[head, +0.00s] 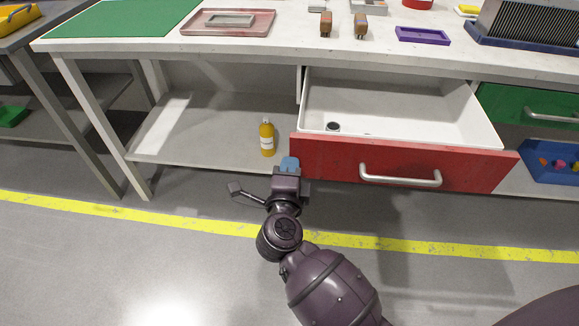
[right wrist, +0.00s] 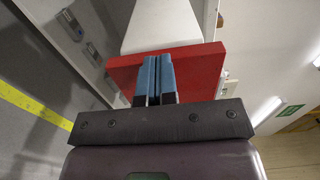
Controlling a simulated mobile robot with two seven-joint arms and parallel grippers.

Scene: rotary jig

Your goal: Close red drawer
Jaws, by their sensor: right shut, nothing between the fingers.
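The red drawer (head: 340,158) is pulled out below the worktop in the head view, with its white inside showing. A silver bar handle (head: 400,177) is on its front. A small dark round item (head: 333,127) lies inside near the front left. My right gripper (head: 289,163) is shut and empty at the left end of the drawer front. In the right wrist view its blue fingers (right wrist: 154,78) are together over the red front (right wrist: 195,75); I cannot tell if they touch it. My left gripper is not in view.
A yellow bottle (head: 267,138) stands on the low shelf (head: 200,135) left of the drawer. A green drawer (head: 530,112) and a blue bin (head: 548,160) are to the right. The worktop (head: 300,50) overhangs the drawer's back. The floor in front is clear.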

